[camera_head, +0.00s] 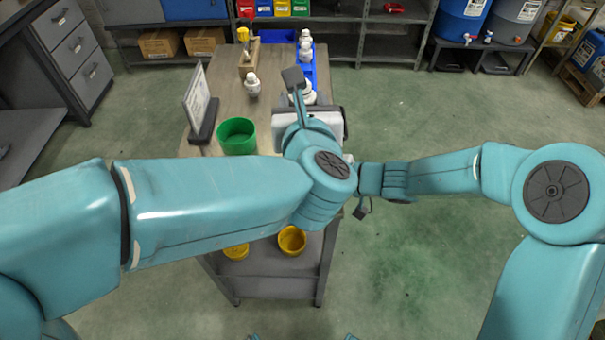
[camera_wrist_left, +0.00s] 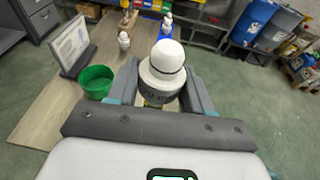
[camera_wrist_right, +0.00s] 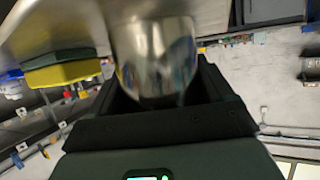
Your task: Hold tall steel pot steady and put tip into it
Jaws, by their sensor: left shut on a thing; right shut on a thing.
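My left gripper (camera_wrist_left: 163,78) is shut on a white, round-topped piece with dark lettering (camera_wrist_left: 163,64), probably the tip; some yellow shows beneath it. The piece also shows in the head view (camera_head: 303,92), just past my left gripper at the table's right side. My right gripper (camera_wrist_right: 165,85) is shut on a shiny steel cylinder (camera_wrist_right: 153,58), the tall steel pot, between its dark fingers. In the head view my left wrist hides the pot and the right gripper. The pot's mouth is out of sight, so I cannot tell how the tip lies relative to it.
On the wooden table (camera_head: 222,88) stand a green tub (camera_head: 237,136), a framed sign (camera_head: 199,105) and a loose white piece (camera_head: 252,84). A blue tray (camera_head: 312,72) holds more white pieces at the back. Yellow bowls (camera_head: 292,240) sit on the lower shelf. The floor to the right is clear.

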